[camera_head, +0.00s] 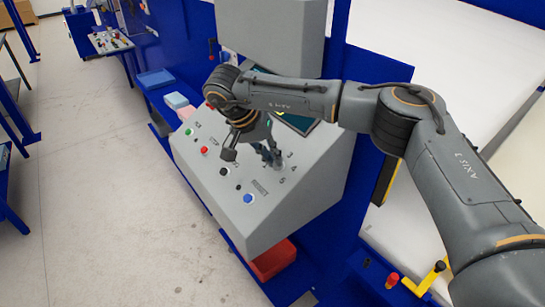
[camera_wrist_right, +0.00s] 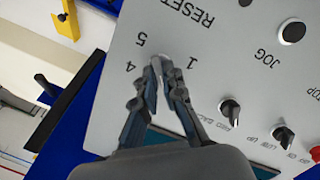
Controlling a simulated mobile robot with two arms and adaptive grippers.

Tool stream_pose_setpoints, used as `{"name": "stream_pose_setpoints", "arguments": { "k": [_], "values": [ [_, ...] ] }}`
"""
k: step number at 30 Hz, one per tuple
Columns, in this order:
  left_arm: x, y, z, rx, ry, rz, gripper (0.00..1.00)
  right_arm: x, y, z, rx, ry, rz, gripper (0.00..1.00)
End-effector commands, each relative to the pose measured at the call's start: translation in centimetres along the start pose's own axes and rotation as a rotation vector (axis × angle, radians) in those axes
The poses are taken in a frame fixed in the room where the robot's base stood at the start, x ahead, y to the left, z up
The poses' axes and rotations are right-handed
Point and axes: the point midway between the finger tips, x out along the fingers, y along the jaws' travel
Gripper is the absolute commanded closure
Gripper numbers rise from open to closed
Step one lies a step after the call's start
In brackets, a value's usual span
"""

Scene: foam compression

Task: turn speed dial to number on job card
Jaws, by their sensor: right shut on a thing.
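The speed dial (camera_head: 278,164) sits on the sloped grey control panel (camera_head: 255,215), with numbers printed around it. My right gripper (camera_head: 268,152) reaches down from above and is shut on the dial. In the right wrist view, the fingertips of my right gripper (camera_wrist_right: 162,68) close around the dial (camera_wrist_right: 158,64) and hide most of it. The numbers 5, 4 and 1 show around it; others are hidden by the fingers. The pointer direction cannot be made out. I cannot make out a readable job card. My left gripper is not in view.
A blue button (camera_head: 248,198), a red button (camera_head: 204,151) and black knobs (camera_wrist_right: 230,110) are close by on the panel. A screen (camera_head: 302,122) is partly behind my right arm. A red bin (camera_head: 272,262) is below.

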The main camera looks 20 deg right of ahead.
Motion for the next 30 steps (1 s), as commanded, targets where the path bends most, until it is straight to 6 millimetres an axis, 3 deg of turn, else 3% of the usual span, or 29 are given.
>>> {"name": "stream_pose_setpoints", "arguments": {
  "k": [12,30],
  "values": [
    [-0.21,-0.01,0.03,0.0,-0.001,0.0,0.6,0.05,-0.2,0.07,-0.244,0.0,0.039,1.0],
    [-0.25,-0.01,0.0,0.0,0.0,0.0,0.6,0.12,-0.25,0.1,-0.301,-0.001,0.047,1.0]
  ]
}}
